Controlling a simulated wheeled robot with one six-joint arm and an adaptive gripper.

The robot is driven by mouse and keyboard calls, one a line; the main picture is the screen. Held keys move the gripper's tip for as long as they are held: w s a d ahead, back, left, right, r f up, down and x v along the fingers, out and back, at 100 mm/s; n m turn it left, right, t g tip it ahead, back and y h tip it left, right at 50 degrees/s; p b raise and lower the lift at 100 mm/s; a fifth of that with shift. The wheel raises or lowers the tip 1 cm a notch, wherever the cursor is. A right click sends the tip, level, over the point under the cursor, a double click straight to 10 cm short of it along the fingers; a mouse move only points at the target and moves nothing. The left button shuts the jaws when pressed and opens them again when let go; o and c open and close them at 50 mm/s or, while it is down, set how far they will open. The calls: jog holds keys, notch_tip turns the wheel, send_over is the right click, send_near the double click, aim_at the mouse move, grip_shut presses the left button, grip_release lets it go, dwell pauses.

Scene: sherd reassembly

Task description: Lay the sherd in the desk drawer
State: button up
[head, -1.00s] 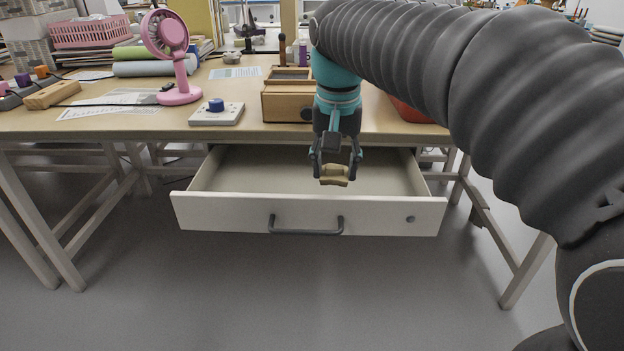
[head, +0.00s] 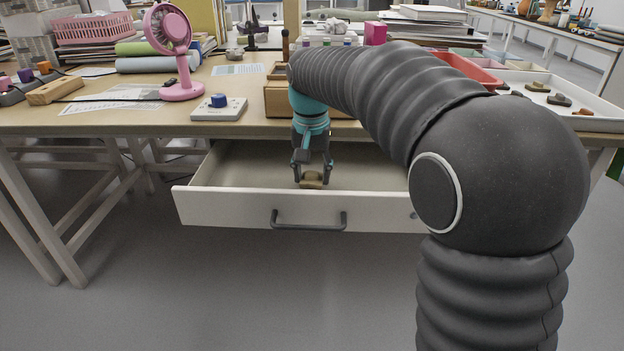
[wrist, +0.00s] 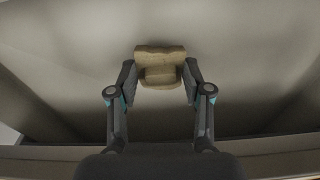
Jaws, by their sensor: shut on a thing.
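The sherd (head: 312,180) is a small tan, curved piece. My gripper (head: 312,177) points down inside the open desk drawer and is shut on it. In the wrist view the sherd (wrist: 160,70) sits between the two fingertips (wrist: 160,76), above or on the pale drawer floor; I cannot tell whether it touches. The drawer (head: 235,207) is white, pulled out from under the desk, with a dark bar handle (head: 308,220) on its front. The drawer floor around the sherd looks empty. My arm hides the drawer's right end.
The wooden desk top (head: 130,122) lies above the drawer. On it stand a pink fan (head: 172,50), a control box with a blue knob (head: 219,106), a wooden box (head: 280,100) and, at right, a white tray (head: 590,122) with several sherds.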

aim_at(312, 182)
jog(key=shift+f, duration=0.75)
jog(key=shift+f, duration=0.2)
jog(key=o, duration=1.1)
jog(key=shift+o, duration=0.2)
jog(key=shift+r, duration=0.1)
notch_tip(312, 182, up, 12)
jog(key=s+p, duration=0.1)
jog(key=p, duration=0.1)
jog(key=shift+s+r, duration=0.15)
jog(key=shift+s, duration=0.1)
